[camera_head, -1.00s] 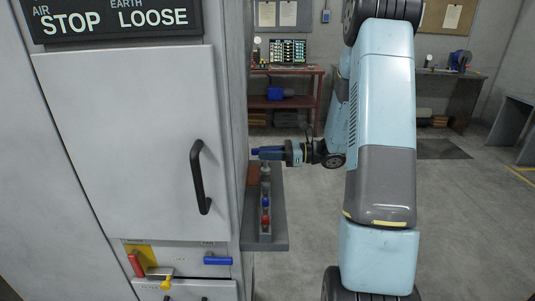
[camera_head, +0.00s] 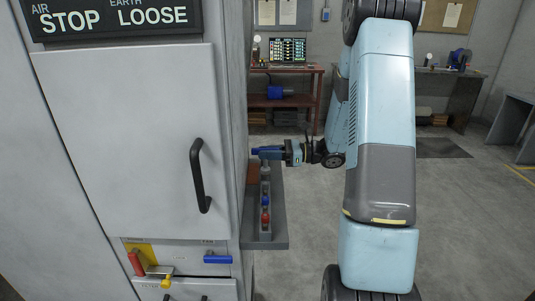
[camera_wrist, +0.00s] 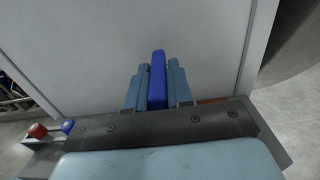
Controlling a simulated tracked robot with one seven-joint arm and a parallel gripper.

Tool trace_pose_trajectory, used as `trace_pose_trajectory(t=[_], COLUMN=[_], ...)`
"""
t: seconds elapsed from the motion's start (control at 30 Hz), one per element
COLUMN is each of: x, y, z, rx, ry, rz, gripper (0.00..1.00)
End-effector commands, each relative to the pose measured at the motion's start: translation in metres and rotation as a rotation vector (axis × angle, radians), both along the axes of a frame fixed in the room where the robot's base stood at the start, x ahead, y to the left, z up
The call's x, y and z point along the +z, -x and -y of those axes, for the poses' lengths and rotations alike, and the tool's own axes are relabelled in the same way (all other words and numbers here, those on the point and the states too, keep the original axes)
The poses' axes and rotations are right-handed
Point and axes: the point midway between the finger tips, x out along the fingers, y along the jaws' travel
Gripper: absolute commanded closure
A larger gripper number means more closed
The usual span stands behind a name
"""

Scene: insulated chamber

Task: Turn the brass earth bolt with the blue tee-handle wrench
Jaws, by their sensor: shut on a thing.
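My gripper (camera_wrist: 157,92) is shut on a blue bar, the handle of the blue tee-handle wrench (camera_wrist: 157,78), which stands between the two light-blue fingers in the wrist view. In the head view my gripper (camera_head: 283,152) is beside the cabinet's right side, above the grey shelf, with the blue wrench handle (camera_head: 264,150) at its left end. The wrench's shaft and tip cannot be made out clearly. I cannot pick out the brass earth bolt in either view. The sign (camera_head: 118,20) reads "AIR STOP" and "EARTH LOOSE".
A rack (camera_head: 265,218) with red and blue tops stands on the shelf (camera_head: 280,238) below my gripper. The cabinet door (camera_head: 130,140) has a black handle (camera_head: 200,176). Below it are a red lever (camera_head: 135,264) and a blue handle (camera_head: 217,260). Open floor lies right.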

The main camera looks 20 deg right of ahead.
Motion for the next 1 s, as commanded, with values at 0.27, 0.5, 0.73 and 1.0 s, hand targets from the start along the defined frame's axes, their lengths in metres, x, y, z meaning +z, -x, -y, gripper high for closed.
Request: trace_pose_trajectory(t=[0.27,0.5,0.73,1.0], x=[0.000,0.000,0.000,0.000], y=[0.000,0.000,0.000,0.004], z=[0.001,0.000,0.000,0.013], rx=[-0.001,-0.001,-0.001,-0.002], ry=[0.000,0.000,0.000,0.000], rz=[0.001,0.000,0.000,0.000], gripper=[1.00,0.56,0.49,0.49])
